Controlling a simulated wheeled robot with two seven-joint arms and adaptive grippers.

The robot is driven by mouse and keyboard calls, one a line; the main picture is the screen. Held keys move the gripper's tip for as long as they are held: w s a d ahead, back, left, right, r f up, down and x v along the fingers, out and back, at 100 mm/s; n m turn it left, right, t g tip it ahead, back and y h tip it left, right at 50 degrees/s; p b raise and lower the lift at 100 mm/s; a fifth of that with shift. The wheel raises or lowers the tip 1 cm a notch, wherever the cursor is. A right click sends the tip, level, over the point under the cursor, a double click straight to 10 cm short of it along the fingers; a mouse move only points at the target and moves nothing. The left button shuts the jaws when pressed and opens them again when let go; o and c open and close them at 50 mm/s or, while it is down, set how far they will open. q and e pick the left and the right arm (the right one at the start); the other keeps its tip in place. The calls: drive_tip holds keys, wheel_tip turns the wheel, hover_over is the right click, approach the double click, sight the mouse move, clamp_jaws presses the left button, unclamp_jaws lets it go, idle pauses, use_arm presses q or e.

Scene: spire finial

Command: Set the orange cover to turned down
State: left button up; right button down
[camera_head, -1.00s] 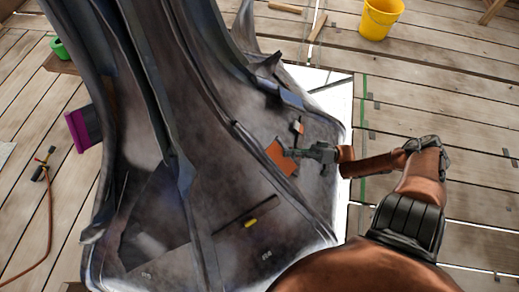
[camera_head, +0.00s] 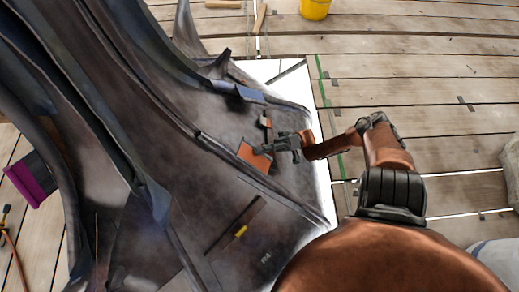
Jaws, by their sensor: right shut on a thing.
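The orange cover (camera_head: 252,156) is a small flat plate on the dark, weathered spire surface (camera_head: 180,130), right of the picture's middle. A smaller orange piece (camera_head: 266,122) sits just above it. My right gripper (camera_head: 264,149) reaches in from the right and is shut on the orange cover at its right edge. The fingers hide part of that edge. I cannot tell the cover's exact tilt from this view. My left gripper is not in view.
A purple object (camera_head: 31,180) is at the left. A yellow bucket (camera_head: 315,9) stands at the top on the plank floor (camera_head: 440,80), which is mostly clear at right.

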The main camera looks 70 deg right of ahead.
drive_tip(key=c, duration=1.9)
unclamp_jaws()
drive_tip(key=shift+f, duration=0.1)
drive_tip(key=shift+c, duration=0.2)
drive_tip(key=shift+v, duration=3.75)
